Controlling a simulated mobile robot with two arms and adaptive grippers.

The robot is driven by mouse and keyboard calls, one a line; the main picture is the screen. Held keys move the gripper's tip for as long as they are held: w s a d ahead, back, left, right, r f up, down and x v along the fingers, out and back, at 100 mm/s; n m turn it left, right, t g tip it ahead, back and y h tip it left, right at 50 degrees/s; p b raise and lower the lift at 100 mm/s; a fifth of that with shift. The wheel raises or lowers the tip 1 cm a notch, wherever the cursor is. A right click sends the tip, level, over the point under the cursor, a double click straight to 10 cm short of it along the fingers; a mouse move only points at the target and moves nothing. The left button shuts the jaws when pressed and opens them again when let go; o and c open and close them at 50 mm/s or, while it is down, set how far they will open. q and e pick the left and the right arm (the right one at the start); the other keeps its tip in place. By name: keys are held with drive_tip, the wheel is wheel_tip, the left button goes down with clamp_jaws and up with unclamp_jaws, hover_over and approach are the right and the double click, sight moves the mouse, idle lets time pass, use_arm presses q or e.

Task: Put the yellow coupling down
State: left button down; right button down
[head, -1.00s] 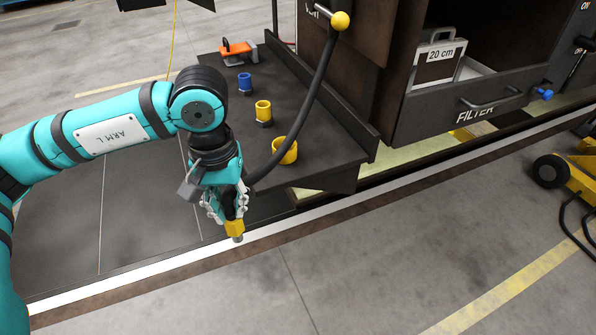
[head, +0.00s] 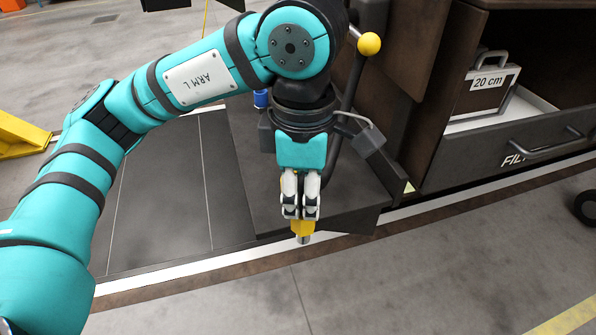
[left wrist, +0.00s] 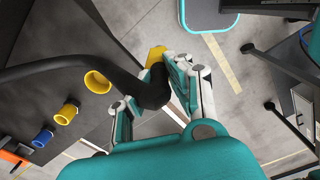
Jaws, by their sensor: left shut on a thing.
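My left gripper (head: 301,214) is shut on the yellow coupling (head: 303,228), whose grey metal tip points down. The coupling is held in front of the dark platform's near edge in the head view. It also shows in the left wrist view (left wrist: 156,56), partly hidden by the fingers and the black hose. The black hose (left wrist: 60,67) runs to the gripper. A wide yellow cup (left wrist: 97,81), a smaller yellow cup (left wrist: 66,113) and a blue cup (left wrist: 43,138) stand on the platform. My arm hides the yellow cups in the head view. My right gripper is out of view.
The dark platform (head: 245,185) lies beside a railcar body with an open drawer (head: 510,148) holding a "20 cm" filter (head: 488,82). A lever with a yellow ball (head: 369,43) stands behind my arm. An orange tool (left wrist: 14,158) lies beyond the blue cup. Grey floor is open in front.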

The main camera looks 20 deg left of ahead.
use_arm(q)
drive_tip(key=w+a+f+p, duration=0.2)
drive_tip(key=w+a+p, duration=0.1)
drive_tip(key=w, duration=0.4)
drive_tip(key=w+a+f+p, duration=0.3)
drive_tip(key=w+p, duration=0.1)
drive_tip(key=w, duration=0.3)
drive_tip(key=shift+d+f, duration=0.1)
drive_tip(key=shift+f, duration=0.05)
drive_tip(key=c, duration=1.2)
unclamp_jaws()
drive_tip(key=shift+c, duration=0.2)
